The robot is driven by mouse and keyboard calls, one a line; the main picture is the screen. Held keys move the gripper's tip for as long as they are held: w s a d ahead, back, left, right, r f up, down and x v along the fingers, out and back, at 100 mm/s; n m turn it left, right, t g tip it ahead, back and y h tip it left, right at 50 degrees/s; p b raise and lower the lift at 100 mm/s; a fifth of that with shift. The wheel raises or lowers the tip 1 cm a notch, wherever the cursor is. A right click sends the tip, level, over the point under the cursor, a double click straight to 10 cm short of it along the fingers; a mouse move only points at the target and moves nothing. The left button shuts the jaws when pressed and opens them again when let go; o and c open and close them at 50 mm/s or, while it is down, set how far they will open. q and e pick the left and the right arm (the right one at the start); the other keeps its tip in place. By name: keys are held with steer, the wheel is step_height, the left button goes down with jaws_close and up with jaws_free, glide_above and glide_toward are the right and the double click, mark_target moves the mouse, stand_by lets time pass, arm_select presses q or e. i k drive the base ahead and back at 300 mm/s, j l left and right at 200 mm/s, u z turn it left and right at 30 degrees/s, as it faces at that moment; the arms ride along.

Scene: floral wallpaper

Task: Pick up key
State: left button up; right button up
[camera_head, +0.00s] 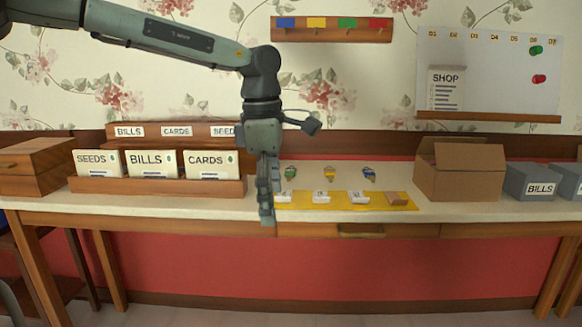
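Three small keys with coloured tags lie on the table (300,243) in a row: a green-tagged key (290,173), a yellow-tagged key (330,173) and a blue-tagged key (369,174). My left gripper (268,215) hangs fingers down at the table's front edge, just left of the green-tagged key and apart from it. It is seen edge-on, so its opening is unclear, and I see nothing held in it. It covers the left end of the yellow mat. My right gripper is out of view.
A yellow mat (340,205) holds several small items in front of the keys. A wooden file rack (160,187) stands left, an open cardboard box (460,170) right, with grey boxes (530,183) beyond. A colour-marked hook rack (332,36) and a whiteboard (490,65) hang on the wall.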

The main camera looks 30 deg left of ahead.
mark_target(290, 173)
steer(key=i+j, duration=1.1)
steer(key=i, duration=0.05)
